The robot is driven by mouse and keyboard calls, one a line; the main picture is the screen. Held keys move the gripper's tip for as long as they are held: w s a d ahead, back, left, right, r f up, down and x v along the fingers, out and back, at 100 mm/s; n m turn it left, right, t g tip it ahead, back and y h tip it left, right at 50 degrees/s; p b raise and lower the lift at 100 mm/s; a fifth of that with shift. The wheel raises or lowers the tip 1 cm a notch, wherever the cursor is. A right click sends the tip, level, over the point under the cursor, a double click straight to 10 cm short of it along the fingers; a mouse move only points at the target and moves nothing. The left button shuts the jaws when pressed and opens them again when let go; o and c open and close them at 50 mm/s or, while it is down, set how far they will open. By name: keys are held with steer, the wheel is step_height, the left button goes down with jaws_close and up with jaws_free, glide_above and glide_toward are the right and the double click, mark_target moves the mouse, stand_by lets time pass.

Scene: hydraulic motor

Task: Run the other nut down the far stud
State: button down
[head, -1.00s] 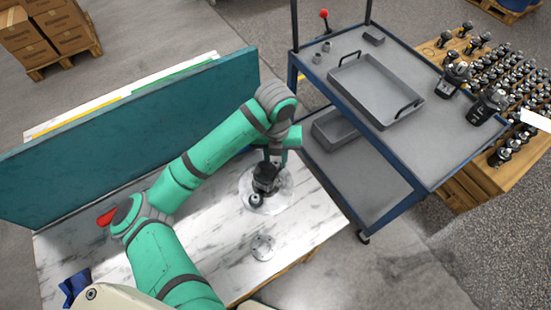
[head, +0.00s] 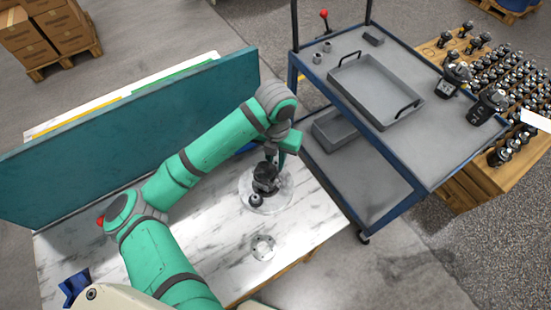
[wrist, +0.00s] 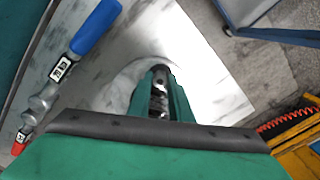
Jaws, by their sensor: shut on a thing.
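The dark hydraulic motor (head: 264,181) stands upright on a round, light plate (head: 284,196) on the marble-topped bench. My gripper (head: 271,156) points down at the motor's top, on its far side. In the wrist view my gripper's green fingers (wrist: 160,88) are close together, over dark and shiny metal parts of the motor (wrist: 159,98). My gripper is shut on the nut at the far stud, but nut and stud are too small and too covered to make out separately.
A round metal flange (head: 262,248) lies on the near bench. A blue-handled tool (wrist: 96,27) lies left in the wrist view. A teal panel (head: 130,135) runs along the bench's back. A blue-framed cart (head: 440,165) with a grey tray (head: 352,88) stands right.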

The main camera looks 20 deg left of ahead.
steer(key=shift+m, duration=1.1)
steer(key=shift+m, duration=2.5)
steer(key=c, duration=1.9)
jaws_free()
steer(key=shift+o, duration=0.2)
